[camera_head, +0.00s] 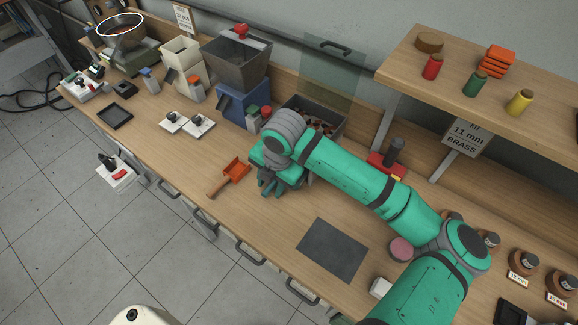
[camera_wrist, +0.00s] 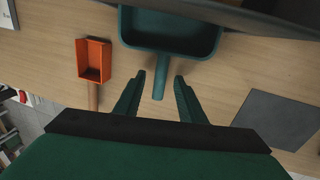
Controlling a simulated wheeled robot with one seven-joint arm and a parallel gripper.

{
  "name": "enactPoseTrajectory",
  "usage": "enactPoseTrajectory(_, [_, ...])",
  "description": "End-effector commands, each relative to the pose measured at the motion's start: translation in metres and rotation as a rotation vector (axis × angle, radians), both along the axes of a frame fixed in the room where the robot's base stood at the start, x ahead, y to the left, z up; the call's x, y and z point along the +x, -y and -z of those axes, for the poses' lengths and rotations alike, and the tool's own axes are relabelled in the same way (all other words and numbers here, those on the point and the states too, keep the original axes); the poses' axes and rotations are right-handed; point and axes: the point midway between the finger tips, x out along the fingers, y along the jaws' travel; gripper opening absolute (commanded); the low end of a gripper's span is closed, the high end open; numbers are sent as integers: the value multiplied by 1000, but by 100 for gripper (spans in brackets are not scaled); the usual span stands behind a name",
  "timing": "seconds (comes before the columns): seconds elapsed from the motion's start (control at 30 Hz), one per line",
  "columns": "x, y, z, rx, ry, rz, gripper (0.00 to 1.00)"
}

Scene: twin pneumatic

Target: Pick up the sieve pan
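A dark green, box-shaped pan with a short handle (camera_wrist: 172,32), which looks like the sieve pan, lies at the top of the wrist view. In the head view it is mostly hidden by my gripper (camera_head: 269,189), with a green edge showing at its left. In the wrist view my gripper (camera_wrist: 158,84) is open. The pan's handle points toward it, and its end lies between the two fingertips with gaps on both sides. I see no contact. An orange scoop (camera_head: 236,171) lies on the bench just left of my gripper; it also shows in the wrist view (camera_wrist: 94,62).
A grey mat (camera_head: 332,249) lies on the bench at right. A grey bin of parts (camera_head: 327,121) stands behind my gripper. A blue-based hopper (camera_head: 238,68) stands behind left. A shelf (camera_head: 480,90) overhangs the right rear. The bench front near the scoop is clear.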

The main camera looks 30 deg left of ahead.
Motion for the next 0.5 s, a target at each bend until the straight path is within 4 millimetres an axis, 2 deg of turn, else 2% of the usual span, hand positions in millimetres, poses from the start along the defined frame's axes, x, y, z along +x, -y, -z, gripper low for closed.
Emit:
enactPoseTrajectory(0.2, [0,0,0,0,0,0,34])
enactPoseTrajectory(0.33, [0,0,0,0,0,0,3])
enactPoseTrajectory(0.37, [0,0,0,0,0,0,0])
enactPoseTrajectory(0.5, [0,0,0,0,1,0,0])
